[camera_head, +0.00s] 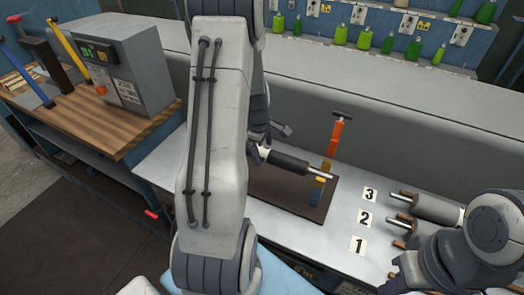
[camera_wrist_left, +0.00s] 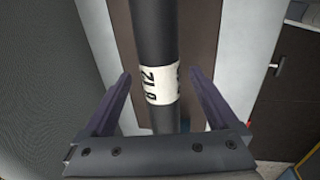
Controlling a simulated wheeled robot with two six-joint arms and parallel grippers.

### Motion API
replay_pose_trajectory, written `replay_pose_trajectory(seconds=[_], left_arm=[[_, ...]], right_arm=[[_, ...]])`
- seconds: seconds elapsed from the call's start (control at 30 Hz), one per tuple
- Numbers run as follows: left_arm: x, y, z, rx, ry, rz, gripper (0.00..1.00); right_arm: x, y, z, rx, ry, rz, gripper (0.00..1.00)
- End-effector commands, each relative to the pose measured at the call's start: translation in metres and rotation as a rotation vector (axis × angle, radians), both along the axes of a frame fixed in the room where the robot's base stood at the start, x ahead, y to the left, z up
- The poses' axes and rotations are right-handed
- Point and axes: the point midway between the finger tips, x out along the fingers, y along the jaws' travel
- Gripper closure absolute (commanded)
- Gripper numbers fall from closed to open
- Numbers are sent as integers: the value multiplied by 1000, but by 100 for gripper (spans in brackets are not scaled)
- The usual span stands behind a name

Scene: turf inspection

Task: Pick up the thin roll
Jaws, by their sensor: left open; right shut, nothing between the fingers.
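A dark roll (camera_head: 290,161) with a bare metal end and a pale band lies over a brown mat (camera_head: 264,192). Its left part is hidden behind my left arm. In the left wrist view the dark roll (camera_wrist_left: 154,38) runs between the spread fingers of my left gripper (camera_wrist_left: 160,77), with a white printed label around it. The fingers are open and the roll shows gaps on both sides. My left gripper is also partly seen in the head view (camera_head: 272,135). My right gripper (camera_head: 392,283) is at the lower right, shut and empty, mostly hidden by its arm.
An upright orange, yellow and blue stepped gauge (camera_head: 332,150) stands beside the roll's metal end. Grey rolls (camera_head: 432,207) lie at the right by number cards 3 (camera_head: 370,194), 2 (camera_head: 364,218) and 1 (camera_head: 358,245). A wooden bench (camera_head: 100,130) with a grey control box (camera_head: 125,70) is left.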

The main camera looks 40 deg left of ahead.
Motion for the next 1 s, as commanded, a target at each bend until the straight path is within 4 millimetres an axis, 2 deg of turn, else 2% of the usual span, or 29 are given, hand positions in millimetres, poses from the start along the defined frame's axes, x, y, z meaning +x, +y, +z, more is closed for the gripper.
replay_pose_trajectory(seconds=[0.1, 0.33, 0.37, 0.4, 0.6, 1.0], left_arm=[[2, 1, -11, 0, 1, 1, 7], [2, 2, -12, 1, -1, 2, 7], [2, 2, -12, 1, -1, 2, 11], [1, 2, -12, 1, -1, 3, 26], [1, 3, -11, 2, -1, 3, 100], [2, 4, -5, 3, -5, 5, 100]], right_arm=[[0, 0, 0, 0, 0, 0, 100], [0, 0, 0, 0, 0, 0, 100], [0, 0, 0, 0, 0, 0, 100], [0, 0, 0, 0, 0, 0, 100], [0, 0, 0, 0, 0, 0, 100], [0, 0, 0, 0, 0, 0, 100]])
